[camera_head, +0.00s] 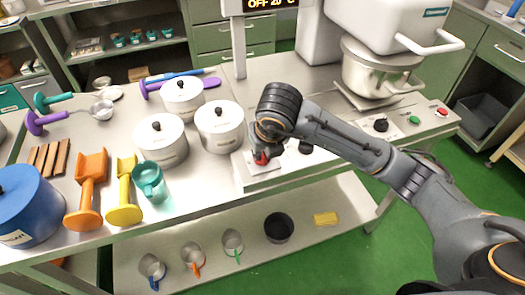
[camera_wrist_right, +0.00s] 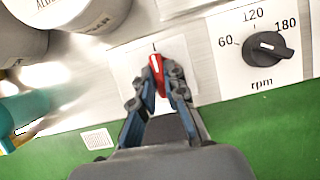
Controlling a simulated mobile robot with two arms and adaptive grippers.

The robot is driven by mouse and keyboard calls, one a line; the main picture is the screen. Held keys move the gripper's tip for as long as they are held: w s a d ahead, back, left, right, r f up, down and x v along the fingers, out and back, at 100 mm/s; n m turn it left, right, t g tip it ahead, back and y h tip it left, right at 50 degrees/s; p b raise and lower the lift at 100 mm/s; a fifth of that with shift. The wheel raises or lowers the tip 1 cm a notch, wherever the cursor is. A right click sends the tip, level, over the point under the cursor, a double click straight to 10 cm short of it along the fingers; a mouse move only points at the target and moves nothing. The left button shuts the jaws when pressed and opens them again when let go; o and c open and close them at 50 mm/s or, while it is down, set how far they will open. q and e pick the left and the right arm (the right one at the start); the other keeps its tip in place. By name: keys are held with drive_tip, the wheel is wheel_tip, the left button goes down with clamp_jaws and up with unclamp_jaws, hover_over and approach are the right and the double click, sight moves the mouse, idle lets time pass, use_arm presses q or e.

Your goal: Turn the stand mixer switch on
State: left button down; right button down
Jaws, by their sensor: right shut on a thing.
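The red switch (camera_head: 261,158) sits on a pale plate on the front of the steel counter, at the lower middle of the head view. It also shows in the right wrist view (camera_wrist_right: 156,64), where its red tip points nearly straight up toward a short dark mark. My right gripper (camera_head: 262,153) reaches down to it, and its fingers (camera_wrist_right: 157,82) are closed around the switch from both sides. The fingers hide its lower part. The stand mixer (camera_head: 404,22) is white with a steel bowl (camera_head: 378,72) at the upper right. My left gripper is not in view.
A black rpm knob (camera_wrist_right: 268,47) is right of the switch. Another black knob (camera_head: 381,125), a green button (camera_head: 414,119) and a red button (camera_head: 442,112) lie farther right. White lidded pots (camera_head: 219,128) stand close left. A display (camera_head: 270,4) reads OFF 20°C.

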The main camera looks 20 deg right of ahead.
drive_tip(key=shift+r, duration=0.1)
drive_tip(key=c, duration=1.4)
unclamp_jaws()
drive_tip(key=v, duration=1.2)
